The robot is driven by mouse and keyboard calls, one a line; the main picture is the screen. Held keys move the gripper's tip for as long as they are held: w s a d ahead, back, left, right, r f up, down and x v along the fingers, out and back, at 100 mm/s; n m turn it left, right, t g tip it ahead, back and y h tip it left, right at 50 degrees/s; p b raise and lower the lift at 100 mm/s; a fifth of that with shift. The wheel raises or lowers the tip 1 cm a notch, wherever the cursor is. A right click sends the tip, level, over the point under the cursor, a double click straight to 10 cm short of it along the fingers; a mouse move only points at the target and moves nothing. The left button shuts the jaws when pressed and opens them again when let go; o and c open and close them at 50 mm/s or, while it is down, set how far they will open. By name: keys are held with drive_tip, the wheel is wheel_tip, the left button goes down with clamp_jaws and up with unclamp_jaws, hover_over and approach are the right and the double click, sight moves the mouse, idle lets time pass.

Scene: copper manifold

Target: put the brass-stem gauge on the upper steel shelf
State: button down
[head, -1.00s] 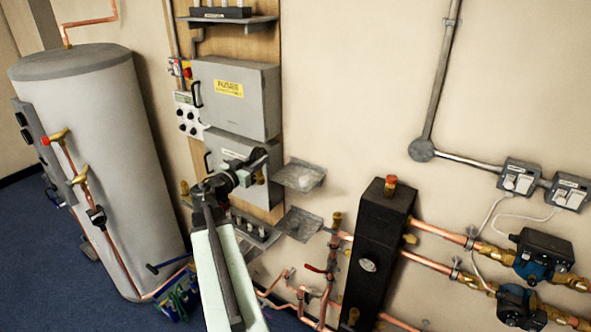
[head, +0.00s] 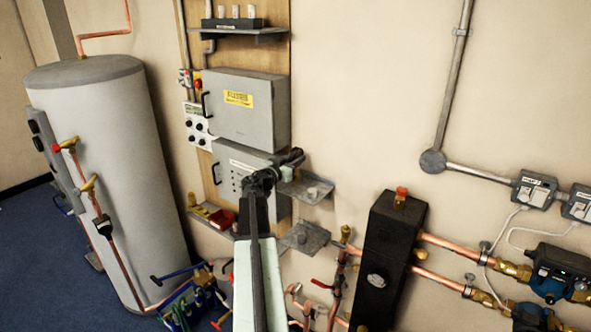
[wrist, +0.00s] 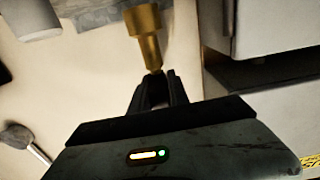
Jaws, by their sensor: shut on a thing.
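My gripper (wrist: 158,90) is shut on the brass stem of the gauge (wrist: 146,38). In the wrist view the brass stem sticks out beyond the fingertips; no dial face can be made out. In the head view my gripper (head: 291,158) is in front of the lower grey cabinet's right edge, close to the upper steel shelf (head: 322,190), and the gauge cannot be made out there. The upper steel shelf is a small grey wall plate with a small grey item on it, partly hidden by my gripper. A similar lower steel shelf (head: 306,236) is below it.
The fuse cabinet (head: 240,115) and the lower cabinet (head: 232,165) stand left of the shelves. A black header (head: 388,260) with copper pipes is at the right. A red item (head: 222,218) lies on a ledge at the left. The wall above the small shelves is bare.

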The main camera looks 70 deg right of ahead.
wheel_tip(320, 180, down, 3)
drive_tip(key=shift+a+r+b, duration=0.1)
drive_tip(key=shift+b, duration=0.55)
drive_tip(key=shift+r, duration=0.15)
drive_tip(key=c, duration=1.3)
unclamp_jaws()
drive_tip(key=shift+o, duration=0.2)
drive_tip(key=shift+r+p, duration=0.1)
drive_tip(key=shift+p, duration=0.2)
drive_tip(key=v, duration=1.2)
